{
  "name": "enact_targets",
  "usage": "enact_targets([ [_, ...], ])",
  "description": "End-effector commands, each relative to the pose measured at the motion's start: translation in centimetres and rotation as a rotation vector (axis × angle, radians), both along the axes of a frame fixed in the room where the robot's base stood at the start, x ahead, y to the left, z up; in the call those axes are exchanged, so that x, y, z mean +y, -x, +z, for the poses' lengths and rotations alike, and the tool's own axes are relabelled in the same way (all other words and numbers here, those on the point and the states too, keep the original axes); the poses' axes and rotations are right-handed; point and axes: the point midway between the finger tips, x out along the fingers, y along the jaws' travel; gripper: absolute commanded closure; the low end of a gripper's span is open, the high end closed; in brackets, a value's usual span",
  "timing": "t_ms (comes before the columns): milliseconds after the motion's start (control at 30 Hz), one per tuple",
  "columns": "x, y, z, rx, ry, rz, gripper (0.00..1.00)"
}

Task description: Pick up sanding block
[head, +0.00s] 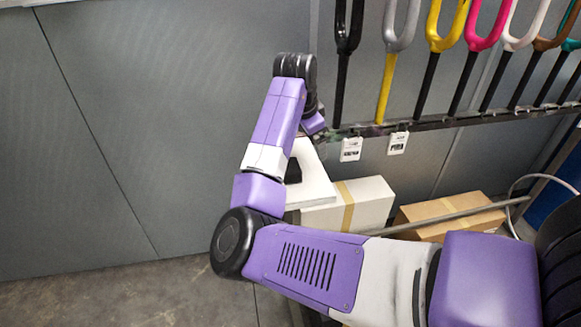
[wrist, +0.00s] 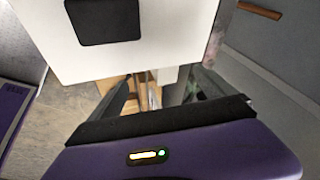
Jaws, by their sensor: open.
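A dark, rounded block (wrist: 103,20), which looks like the sanding block, lies on a white surface (wrist: 165,45) at the top of the wrist view. In the head view a dark patch, likely the same block (head: 293,171), shows on the white top (head: 317,182), partly hidden by my arm. My gripper (wrist: 162,85) is open, with its two dark fingers spread and nothing visible between them. The fingers meet the near edge of the white surface in the picture, and their tips look hidden there. The block is beyond and left of the fingers, apart from them.
A white box with a tan strip (head: 352,205) and a brown carton (head: 440,212) sit at right. Coloured forks, including a yellow one (head: 447,30), stand along a dark rail (head: 435,124) with white tags. Bare floor (head: 120,300) is at lower left.

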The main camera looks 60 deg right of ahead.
Motion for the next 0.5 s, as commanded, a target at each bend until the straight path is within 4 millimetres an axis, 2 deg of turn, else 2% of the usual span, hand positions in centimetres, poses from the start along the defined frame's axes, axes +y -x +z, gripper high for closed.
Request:
enact_targets([
  [100, 3.6, -0.8, 1.2, -0.031, -0.213, -0.105, 0.06],
  [200, 6.0, -1.2, 2.1, -0.036, -0.34, -0.165, 0.06],
  [367, 7.9, -1.5, 2.8, -0.034, -0.434, -0.209, 0.06],
  [500, 8.2, -1.5, 1.6, -0.031, -0.447, -0.213, 0.06],
])
